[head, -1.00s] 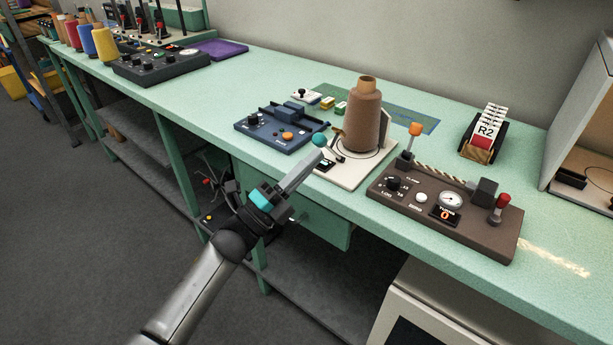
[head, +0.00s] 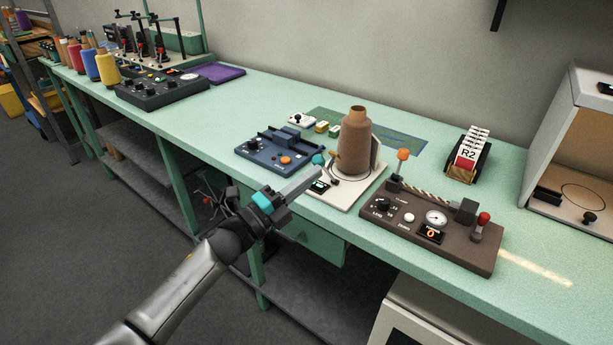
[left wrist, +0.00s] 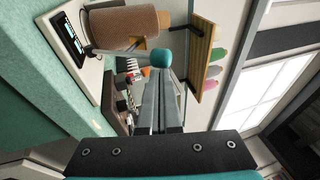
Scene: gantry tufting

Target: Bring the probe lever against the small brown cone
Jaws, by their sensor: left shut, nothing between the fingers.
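The small brown cone (head: 355,140) stands upright on a pale base plate (head: 343,198) on the bench. The probe lever's teal knob (head: 318,159) sits just left of the cone. In the left wrist view the knob (left wrist: 161,57) is right at my fingertips, and the cone (left wrist: 125,24) is beyond it. My left gripper (head: 316,172) is shut and empty, its tips close to the knob; I cannot tell whether they touch it. Whether the lever touches the cone is unclear. My right gripper is not in view.
A blue control box (head: 277,151) stands left of the cone plate. A brown console (head: 430,228) with an orange-topped lever stands to its right. A card holder (head: 468,156) and an open pale cabinet (head: 575,150) are farther right.

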